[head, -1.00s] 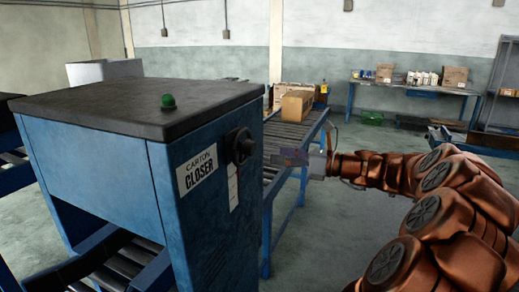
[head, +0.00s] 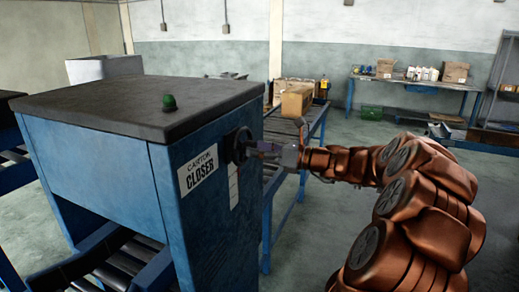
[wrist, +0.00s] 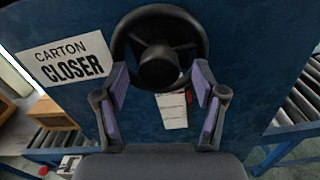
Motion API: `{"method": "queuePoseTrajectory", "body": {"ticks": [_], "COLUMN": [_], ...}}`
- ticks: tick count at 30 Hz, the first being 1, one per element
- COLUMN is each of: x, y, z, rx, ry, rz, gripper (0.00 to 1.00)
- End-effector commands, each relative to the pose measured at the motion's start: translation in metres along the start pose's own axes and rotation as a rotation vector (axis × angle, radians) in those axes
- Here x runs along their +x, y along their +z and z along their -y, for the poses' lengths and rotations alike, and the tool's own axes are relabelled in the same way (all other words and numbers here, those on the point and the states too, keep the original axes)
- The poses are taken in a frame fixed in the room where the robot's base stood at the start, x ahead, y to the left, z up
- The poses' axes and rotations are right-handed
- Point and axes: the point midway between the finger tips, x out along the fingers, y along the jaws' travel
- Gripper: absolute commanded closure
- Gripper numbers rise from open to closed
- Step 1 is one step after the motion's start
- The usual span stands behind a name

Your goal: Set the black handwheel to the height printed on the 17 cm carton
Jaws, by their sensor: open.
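The black handwheel (head: 240,146) is on the blue side panel of the carton closer (head: 215,200), right of its label. In the wrist view the handwheel (wrist: 160,50) fills the top middle, its hub facing me. My gripper (head: 262,148) is at the handwheel in the head view. In the wrist view my gripper (wrist: 160,80) is open, its two purple-padded fingers at either side of the hub, near the lower rim; I cannot tell whether they touch it. A white scale strip (wrist: 172,110) with a red mark (wrist: 188,97) is below the wheel. A carton (head: 297,101) stands on the conveyor; its print is unreadable.
The roller conveyor (head: 312,122) runs behind the closer. A green button (head: 169,102) sits on the closer's dark top. A workbench (head: 415,86) with boxes and bottles stands at the back wall. Open floor lies between.

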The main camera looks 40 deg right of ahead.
Motion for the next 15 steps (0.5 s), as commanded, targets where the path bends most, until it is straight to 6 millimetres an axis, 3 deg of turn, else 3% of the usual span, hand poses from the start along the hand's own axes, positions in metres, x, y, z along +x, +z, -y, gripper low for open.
{"method": "queuePoseTrajectory", "body": {"ticks": [2,15], "x": [-0.0001,-0.0003], "y": [-0.0001,-0.0001], "z": [-0.0001,-0.0001], "rx": [0.0,0.0], "ry": [0.0,0.0], "rz": [0.0,0.0], "gripper": [0.32,0.78]}}
